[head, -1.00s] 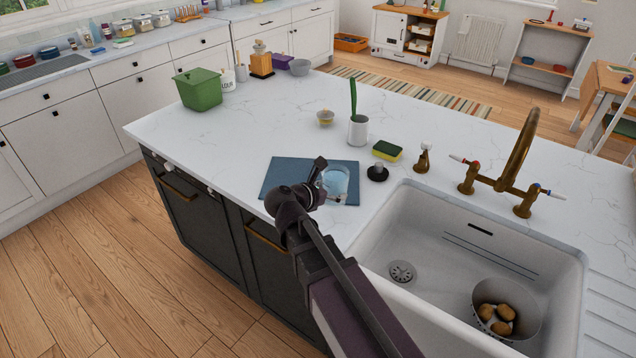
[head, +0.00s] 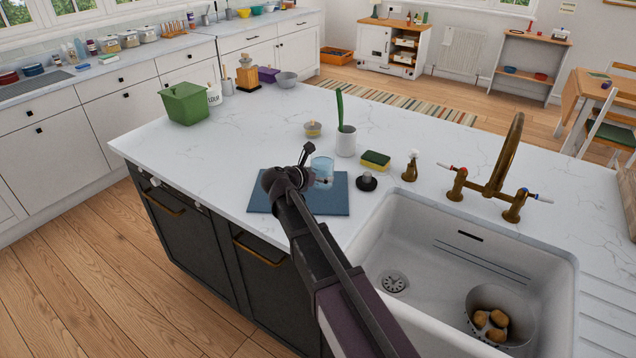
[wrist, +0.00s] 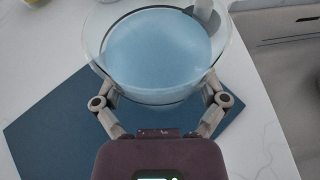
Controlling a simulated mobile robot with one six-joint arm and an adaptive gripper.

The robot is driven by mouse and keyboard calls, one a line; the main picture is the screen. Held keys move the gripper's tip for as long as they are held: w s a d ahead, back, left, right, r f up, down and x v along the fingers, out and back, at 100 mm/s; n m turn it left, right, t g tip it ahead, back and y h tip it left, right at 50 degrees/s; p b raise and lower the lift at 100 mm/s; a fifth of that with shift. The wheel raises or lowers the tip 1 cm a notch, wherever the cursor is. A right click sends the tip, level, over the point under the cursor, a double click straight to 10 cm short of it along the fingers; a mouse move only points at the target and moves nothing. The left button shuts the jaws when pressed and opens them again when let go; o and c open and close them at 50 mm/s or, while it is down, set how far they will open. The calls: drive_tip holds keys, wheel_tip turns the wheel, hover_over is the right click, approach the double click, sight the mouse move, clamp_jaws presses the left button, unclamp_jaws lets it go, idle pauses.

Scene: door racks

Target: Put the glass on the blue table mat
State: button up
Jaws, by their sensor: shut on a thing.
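The clear glass (head: 322,170) is between the fingers of my gripper (head: 316,181) in the head view. The wrist view shows the glass (wrist: 158,50) upright from above, with a finger of my gripper (wrist: 160,92) against each side. The blue table mat (head: 334,204) lies flat on the white counter. The glass appears over the mat's far edge in the head view. I cannot tell whether its base touches the mat or is above it. In the wrist view the mat (wrist: 55,130) spreads below and left of the glass, partly hidden by my gripper.
The sink (head: 400,250) opens to the right. The counter left of the mat is clear.

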drive_tip(key=shift+w, duration=0.55)
drive_tip(key=shift+w+f, duration=0.1)
drive_tip(key=shift+w, duration=0.7)
drive_tip(key=shift+s+f+b, duration=0.15)
drive_tip(key=shift+f+b, duration=1.6)
drive_tip(key=shift+b, duration=0.1)
drive_tip(key=shift+f, duration=0.1)
drive_tip(key=o, duration=1)
drive_tip(key=shift+c, duration=0.2)
drive_tip(key=shift+r, duration=0.2)
